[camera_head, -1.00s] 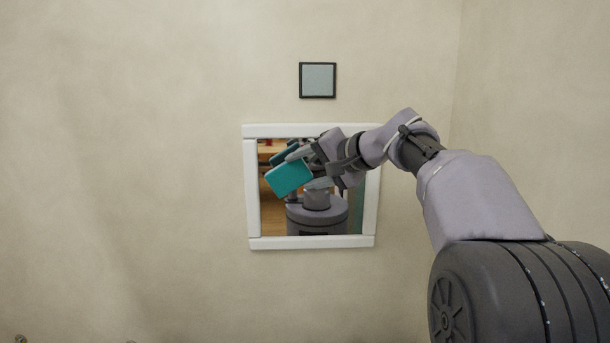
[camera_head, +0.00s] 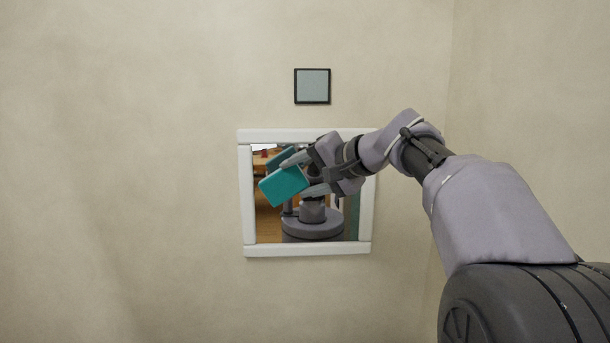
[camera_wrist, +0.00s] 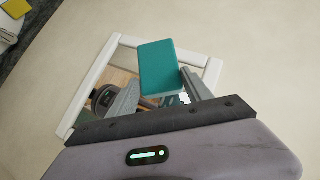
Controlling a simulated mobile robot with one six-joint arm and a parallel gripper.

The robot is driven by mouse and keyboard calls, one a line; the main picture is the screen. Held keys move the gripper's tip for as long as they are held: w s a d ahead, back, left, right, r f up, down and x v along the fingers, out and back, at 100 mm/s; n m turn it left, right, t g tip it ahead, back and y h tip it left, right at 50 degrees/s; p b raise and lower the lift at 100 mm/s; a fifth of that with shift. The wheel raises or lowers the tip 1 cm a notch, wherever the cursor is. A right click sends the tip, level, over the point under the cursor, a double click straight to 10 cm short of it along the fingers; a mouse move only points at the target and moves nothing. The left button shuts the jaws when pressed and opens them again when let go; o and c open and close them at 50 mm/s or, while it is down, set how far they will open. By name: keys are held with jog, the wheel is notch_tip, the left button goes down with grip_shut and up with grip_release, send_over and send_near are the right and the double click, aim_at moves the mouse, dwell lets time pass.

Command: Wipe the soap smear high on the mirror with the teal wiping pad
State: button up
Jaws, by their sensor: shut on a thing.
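The teal wiping pad (camera_head: 284,186) is held tilted between the fingers of my gripper (camera_head: 300,177), in front of the mirror (camera_head: 268,224) with its white frame. In the wrist view the pad (camera_wrist: 158,66) sits between both fingers of my gripper (camera_wrist: 160,84). A darker teal reflection shows behind the pad's upper edge, so the pad looks apart from the glass. A small whitish patch (camera_head: 262,147) shows at the mirror's upper left; I cannot tell whether it is the soap smear or a reflection. My gripper and pad hide part of the glass.
A small dark-framed grey square (camera_head: 312,86) is on the wall above the mirror. The wall around is bare, with a corner to the right. In the wrist view a yellow item (camera_wrist: 17,8) lies at the upper left.

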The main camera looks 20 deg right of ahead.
jog(key=w+d+r+p, duration=0.1)
jog(key=w+p, duration=0.5)
jog(key=shift+w+d+r, duration=0.2)
jog(key=shift+w+r, duration=0.05)
jog(key=shift+r, duration=0.15)
jog(key=shift+w+d+p, duration=0.2)
jog(key=shift+w+p, duration=0.75)
jog(key=shift+d, duration=0.1)
